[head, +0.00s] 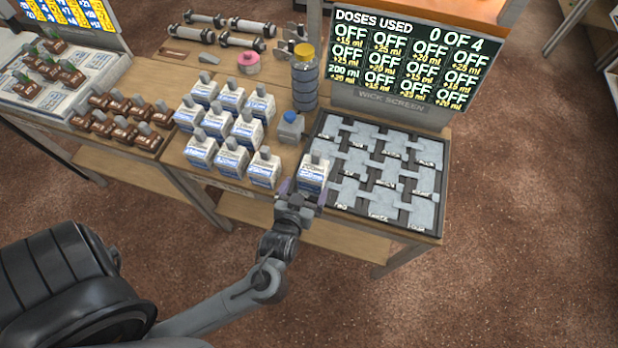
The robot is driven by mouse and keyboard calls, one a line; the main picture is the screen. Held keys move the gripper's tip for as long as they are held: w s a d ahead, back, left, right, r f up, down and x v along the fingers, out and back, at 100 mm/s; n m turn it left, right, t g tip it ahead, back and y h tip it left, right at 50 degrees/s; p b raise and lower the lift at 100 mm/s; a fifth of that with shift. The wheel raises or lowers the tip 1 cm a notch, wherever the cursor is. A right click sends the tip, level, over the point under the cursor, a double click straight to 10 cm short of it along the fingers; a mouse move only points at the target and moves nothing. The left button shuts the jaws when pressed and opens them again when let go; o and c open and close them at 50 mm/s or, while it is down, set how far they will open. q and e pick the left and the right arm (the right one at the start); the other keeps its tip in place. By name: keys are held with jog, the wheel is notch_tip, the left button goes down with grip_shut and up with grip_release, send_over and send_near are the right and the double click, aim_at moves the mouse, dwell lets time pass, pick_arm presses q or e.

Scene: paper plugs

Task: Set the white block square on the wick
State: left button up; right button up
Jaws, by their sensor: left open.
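A white block (313,170) with a grey knob on top and a printed label stands upright at the front left corner of the wick (432,219). The wick is a dark-framed tray of interlaced grey pads with small labels. My left gripper (302,190) is open at the near side of this block, its purple-tipped fingers low beside it. The fingers and wrist hide the block's foot, so I cannot tell how squarely it sits. My right gripper is out of view.
Several similar white blocks (232,130) stand left of the wick. A blue-topped block (291,125) and a yellow-capped bottle (305,80) stand behind. The wick screen (410,60) reads 0 of 4 doses used; its lower-left cell reads 200 ml, the others OFF. Brown blocks (120,115) sit further left.

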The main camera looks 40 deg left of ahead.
pick_arm(q)
jog(key=s+d+m+g+h, duration=0.2)
jog(key=s+m+g+h, duration=0.1)
jog(key=s, duration=0.3)
jog(key=s+d+m+g+h, duration=0.2)
jog(key=s+m+g+h, duration=0.1)
jog(key=s+m+g, duration=0.1)
jog(key=s+g, duration=0.1)
jog(key=s, duration=0.1)
jog(key=shift+s+d, duration=0.25)
jog(key=shift+s, duration=0.15)
notch_tip(320, 180, up, 24)
jog(key=p, duration=2.3)
jog(key=shift+f+p, duration=0.15)
jog(key=shift+p, duration=0.25)
jog(key=shift+f, duration=0.1)
